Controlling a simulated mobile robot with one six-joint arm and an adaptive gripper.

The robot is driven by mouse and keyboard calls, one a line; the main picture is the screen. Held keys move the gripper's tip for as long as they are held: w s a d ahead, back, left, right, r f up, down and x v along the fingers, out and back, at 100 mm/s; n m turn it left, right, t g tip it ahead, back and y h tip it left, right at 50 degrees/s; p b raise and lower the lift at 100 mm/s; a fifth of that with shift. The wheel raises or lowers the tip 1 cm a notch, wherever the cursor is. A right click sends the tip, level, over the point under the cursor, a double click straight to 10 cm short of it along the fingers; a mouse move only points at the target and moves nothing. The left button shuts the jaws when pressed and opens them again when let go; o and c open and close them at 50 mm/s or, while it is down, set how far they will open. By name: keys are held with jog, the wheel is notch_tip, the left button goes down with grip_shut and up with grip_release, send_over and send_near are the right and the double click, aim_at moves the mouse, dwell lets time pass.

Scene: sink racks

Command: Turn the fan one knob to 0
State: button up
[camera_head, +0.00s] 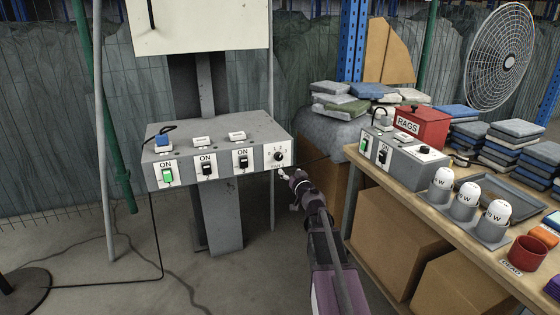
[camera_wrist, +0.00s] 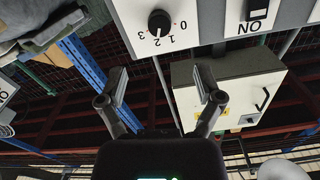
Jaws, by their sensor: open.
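Several ON switches (camera_head: 207,164) sit left of the knob on the same box. A workbench at right holds a second control box (camera_head: 405,148), a red RAGS bin (camera_head: 422,126) and white-capped cups (camera_head: 467,194). A wire fan (camera_head: 502,58) stands behind.

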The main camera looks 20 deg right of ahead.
aim_at(279, 158)
jog(key=w, duration=1)
jog(key=shift+w, duration=0.2)
jog(key=c, duration=1.2)
